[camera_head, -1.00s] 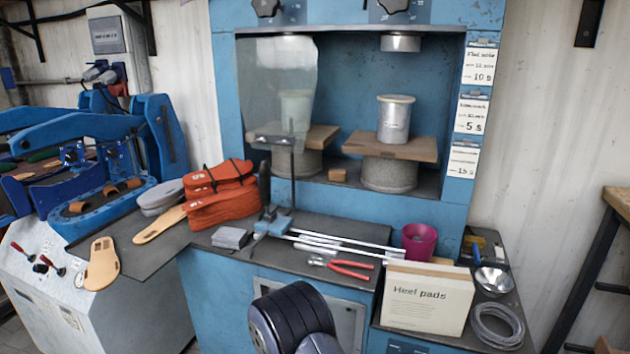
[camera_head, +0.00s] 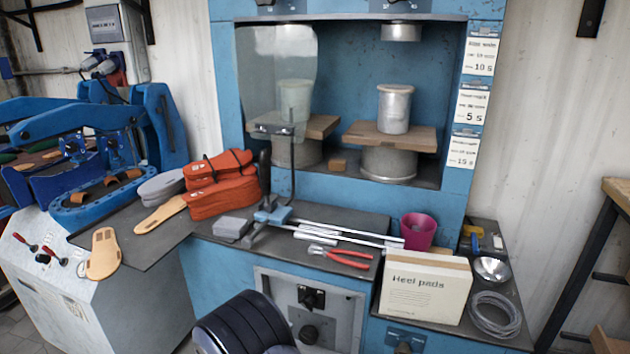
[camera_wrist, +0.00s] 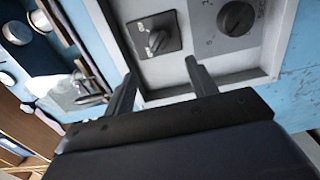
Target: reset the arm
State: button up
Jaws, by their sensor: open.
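My gripper (camera_wrist: 160,88) shows in the wrist view with its two dark fingers spread apart. Nothing is between them. It faces the light grey control panel (camera_wrist: 190,45) on the front of the blue press, which carries two dark rotary knobs. In the head view a dark ribbed part of my arm shows at the bottom centre, in front of the press cabinet; the fingers are not seen there. The same panel (camera_head: 330,310) and its two knobs show just right of my arm.
The blue press (camera_head: 340,200) fills the middle. Its ledge bears orange bundles (camera_head: 220,185), red pliers (camera_head: 345,260) and metal rods. A Heel pads box (camera_head: 425,290), a magenta cup (camera_head: 418,230) and a coiled hose (camera_head: 495,313) are at the right. A blue machine (camera_head: 95,130) stands left.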

aim_at(306, 307)
jog(key=x, duration=1)
jog(key=shift+w+d, duration=0.2)
jog(key=shift+w, duration=0.1)
jog(key=shift+w+f+b, duration=0.15)
jog(key=shift+w+b, duration=0.1)
jog(key=shift+b, duration=0.3)
jog(key=m+b, duration=0.3)
jog(key=m, duration=0.1)
jog(key=shift+s+m, duration=0.1)
jog(key=shift+m, duration=0.3)
jog(key=m+b, duration=0.9)
jog(key=b, duration=0.1)
jog(key=shift+d+b, duration=0.15)
jog(key=shift+b, duration=0.25)
jog(key=m+b, duration=0.4)
jog(key=b, duration=0.3)
jog(key=shift+s+r+b, duration=0.1)
jog(key=shift+r+b, duration=0.1)
jog(key=shift+b, duration=0.1)
jog(key=shift+s+a+r+p, duration=0.2)
jog(key=shift+s+p, duration=0.35)
jog(key=shift+s+a, duration=0.15)
jog(key=shift+s, duration=0.3)
